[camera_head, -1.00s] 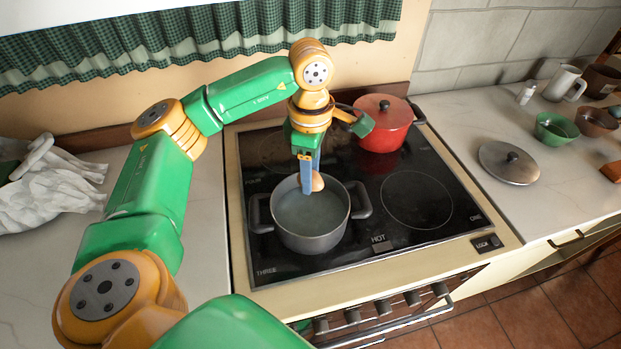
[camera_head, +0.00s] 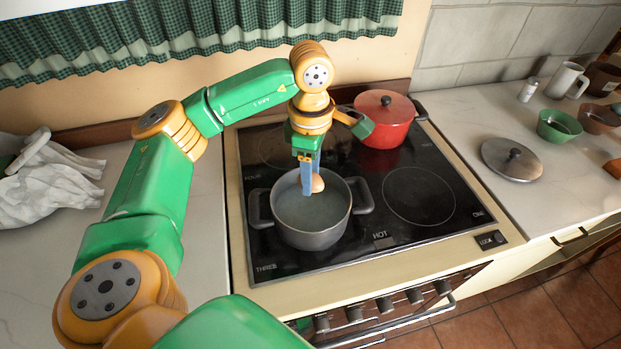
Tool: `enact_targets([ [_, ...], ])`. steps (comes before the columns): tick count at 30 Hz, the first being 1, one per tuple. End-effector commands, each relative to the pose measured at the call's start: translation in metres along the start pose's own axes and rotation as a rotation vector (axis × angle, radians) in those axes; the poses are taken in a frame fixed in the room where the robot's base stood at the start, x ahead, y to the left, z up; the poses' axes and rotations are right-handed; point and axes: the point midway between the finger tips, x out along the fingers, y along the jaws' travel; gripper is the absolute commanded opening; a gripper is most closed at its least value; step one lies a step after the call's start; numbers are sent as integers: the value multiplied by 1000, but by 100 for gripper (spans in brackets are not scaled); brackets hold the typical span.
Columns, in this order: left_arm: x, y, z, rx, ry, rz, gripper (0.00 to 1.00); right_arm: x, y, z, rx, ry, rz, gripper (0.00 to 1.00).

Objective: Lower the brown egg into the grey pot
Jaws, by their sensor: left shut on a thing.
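The grey pot (camera_head: 312,240) stands uncovered on the front left part of the black stove top, with pale liquid inside. My left gripper (camera_head: 311,184) points down over the pot and is shut on the brown egg (camera_head: 318,183). The egg shows at the right side of the blue finger, seemingly over the pot's opening near its back right; its exact height over the liquid is hard to tell. The finger hides part of the egg. My right gripper is not in view.
A red lidded pot (camera_head: 384,119) stands at the back right of the stove top (camera_head: 420,237). A grey lid (camera_head: 512,161), a green bowl (camera_head: 557,128) and a white mug (camera_head: 566,80) are on the right counter. A white cloth (camera_head: 50,190) lies at left.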

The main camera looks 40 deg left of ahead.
Motion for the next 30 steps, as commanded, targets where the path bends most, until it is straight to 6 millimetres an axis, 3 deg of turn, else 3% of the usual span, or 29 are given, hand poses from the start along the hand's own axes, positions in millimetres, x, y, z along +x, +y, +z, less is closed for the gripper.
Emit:
enact_targets([
  [21,54,0,0,0,0,1,24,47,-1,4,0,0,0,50],
  [30,56,0,0,0,0,1,24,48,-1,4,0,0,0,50],
])
